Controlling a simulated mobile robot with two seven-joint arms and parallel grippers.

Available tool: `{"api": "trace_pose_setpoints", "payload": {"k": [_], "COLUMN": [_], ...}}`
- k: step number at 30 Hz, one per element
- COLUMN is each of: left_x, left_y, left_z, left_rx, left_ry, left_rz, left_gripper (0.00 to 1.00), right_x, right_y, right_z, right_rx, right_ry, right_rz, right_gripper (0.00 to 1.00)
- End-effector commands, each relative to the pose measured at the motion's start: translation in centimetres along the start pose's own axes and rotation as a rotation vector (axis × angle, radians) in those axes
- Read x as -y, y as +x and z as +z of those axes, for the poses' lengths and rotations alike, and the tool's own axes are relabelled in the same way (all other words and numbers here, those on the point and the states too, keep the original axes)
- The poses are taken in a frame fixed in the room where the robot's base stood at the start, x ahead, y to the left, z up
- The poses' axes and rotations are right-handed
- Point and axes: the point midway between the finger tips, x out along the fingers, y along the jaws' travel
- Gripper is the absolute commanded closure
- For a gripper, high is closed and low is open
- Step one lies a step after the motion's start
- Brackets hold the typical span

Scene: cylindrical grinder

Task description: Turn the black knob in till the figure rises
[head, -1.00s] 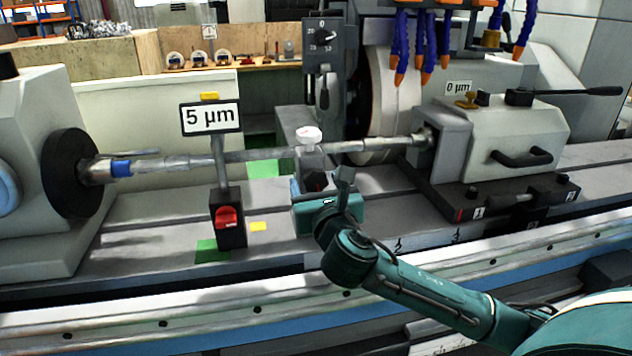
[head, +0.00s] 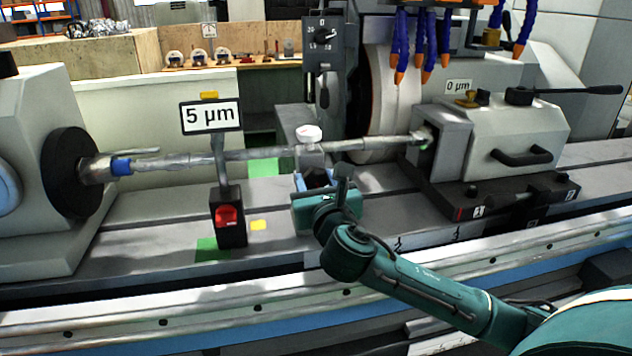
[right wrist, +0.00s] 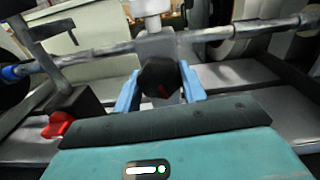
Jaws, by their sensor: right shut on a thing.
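The black knob (right wrist: 160,80) with a red mark faces me on the grey steady rest (head: 309,157), under its white top cap. My right gripper (right wrist: 160,92) has its two blue fingers on either side of the knob and is shut on it. In the head view the right gripper (head: 316,181) hides most of the knob. The figure sign (head: 210,117) reads "5 µm" on a post over a black base with a red switch (head: 229,217). A second label (head: 459,87) at the tailstock reads "0 µm". My left gripper is not in view.
The long shaft (head: 250,154) runs from the black chuck (head: 73,173) to the tailstock (head: 500,140), through the steady rest. The grinding wheel (head: 390,105) stands close behind. Blue coolant hoses (head: 428,45) hang above right.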

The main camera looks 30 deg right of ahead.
Motion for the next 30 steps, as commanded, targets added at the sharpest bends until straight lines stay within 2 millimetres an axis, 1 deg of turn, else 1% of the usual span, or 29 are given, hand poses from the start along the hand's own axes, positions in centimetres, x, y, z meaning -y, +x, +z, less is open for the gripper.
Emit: {"api": "trace_pose_setpoints", "payload": {"k": [8, 14, 20, 24, 30], "left_x": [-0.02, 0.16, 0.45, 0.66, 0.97], "left_y": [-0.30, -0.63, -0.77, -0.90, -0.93], "left_z": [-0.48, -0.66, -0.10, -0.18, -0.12], "left_rx": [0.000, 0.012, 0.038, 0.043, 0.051], "left_ry": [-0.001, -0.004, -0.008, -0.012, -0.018], "left_rz": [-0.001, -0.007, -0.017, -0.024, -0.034], "left_gripper": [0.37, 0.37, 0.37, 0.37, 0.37], "right_x": [0.00, -0.10, -0.15, -0.18, -0.23], "right_y": [-0.03, -0.05, -0.04, -0.04, -0.04], "right_z": [0.06, 0.11, 0.07, 0.08, 0.05], "right_rx": [-0.002, -0.004, -0.004, -0.003, -0.002], "right_ry": [0.062, 0.191, 0.344, 0.439, 0.542], "right_rz": [0.000, 0.000, 0.000, -0.001, 0.000], "right_gripper": [0.82, 0.82, 0.82, 0.82, 0.82]}}
